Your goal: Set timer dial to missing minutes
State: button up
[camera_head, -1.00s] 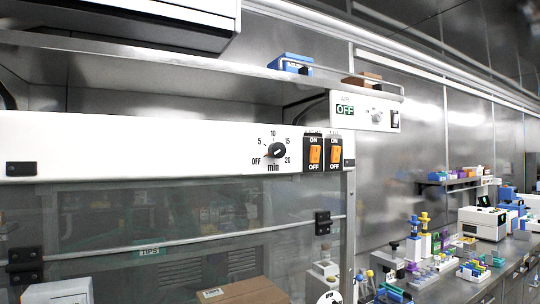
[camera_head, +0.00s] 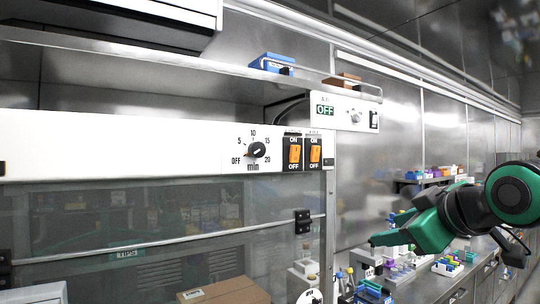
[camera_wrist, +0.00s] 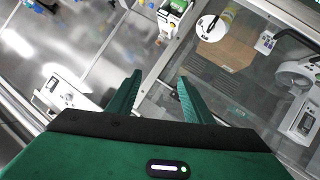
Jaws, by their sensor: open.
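The timer dial (camera_head: 256,149) is a black knob on the white front panel (camera_head: 130,152) of a cabinet, in the head view. Marks OFF, 5, 10, 15 and 20 run around it, with "min" below. Its exact setting is too small to read surely. My gripper (camera_head: 385,238) is at the right in the head view, lower than the dial and well apart from it. In the wrist view its two green fingers (camera_wrist: 160,76) are spread with nothing between them. The dial does not clearly show in the wrist view.
Two orange ON/OFF switches (camera_head: 303,153) sit just right of the dial. A glass sash (camera_head: 130,230) lies below the panel. A shelf above holds a blue box (camera_head: 272,64). A white control box (camera_head: 347,112) reads OFF. A cluttered bench lies behind my arm.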

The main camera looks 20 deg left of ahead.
jog(key=s+a+r+n+y, duration=0.4)
jog(key=a+r+y, duration=0.1)
jog(key=a+r, duration=0.6)
jog(key=n+y, duration=0.3)
send_near(261, 149)
jog(key=x, duration=0.8)
jog(key=shift+w+a, duration=0.15)
jog(key=shift+a, duration=0.25)
jog(key=c, duration=1.1)
jog(key=shift+o, duration=0.2)
jog(key=shift+d+f, duration=0.1)
jog(key=shift+d, duration=0.15)
jog(key=shift+a, duration=0.1)
